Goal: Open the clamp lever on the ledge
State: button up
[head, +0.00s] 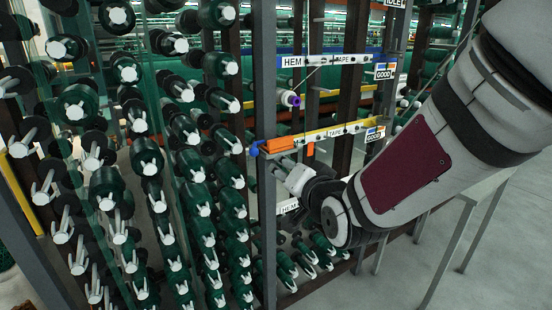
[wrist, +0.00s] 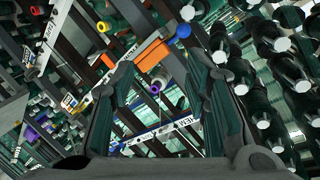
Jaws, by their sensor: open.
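The clamp lever appears as an orange bar (head: 281,145) with a blue knob (head: 255,149) at its left end, on a yellow ledge (head: 331,134) marked TAPE. My gripper (head: 283,168) is just below the bar in the head view; whether it touches cannot be told there. In the wrist view my gripper (wrist: 160,68) is open, one dark green finger on each side. The orange bar (wrist: 153,55) shows between and beyond the fingertips. The blue knob (wrist: 183,31) lies toward the right finger's tip. Nothing is held. The lever's pivot is not clear.
A white ledge (head: 322,60) marked HEM TAPE runs above, with a white and purple spool (head: 289,98) under it. A grey post (head: 264,80) stands close by the knob. Racks of green spools (head: 145,157) fill the left. Open floor (head: 500,250) lies at right.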

aim_at(256, 154)
jog(key=w+a+t, duration=0.1)
jog(key=w+a, duration=0.2)
jog(key=w, duration=0.2)
jog(key=w+a+f+m+y+b, duration=0.1)
jog(key=w+a, duration=0.2)
jog(key=w, duration=0.2)
jog(key=w+a+f+m+t+b, duration=0.1)
jog(key=w+a, duration=0.2)
jog(key=w, duration=0.2)
jog(key=shift+w+a+f+t+y, duration=0.1)
jog(key=shift+w+a+t+y, duration=0.1)
jog(key=shift+t+y, duration=0.15)
jog(key=shift+c, duration=0.4)
jog(key=shift+s, duration=0.1)
grip_shut()
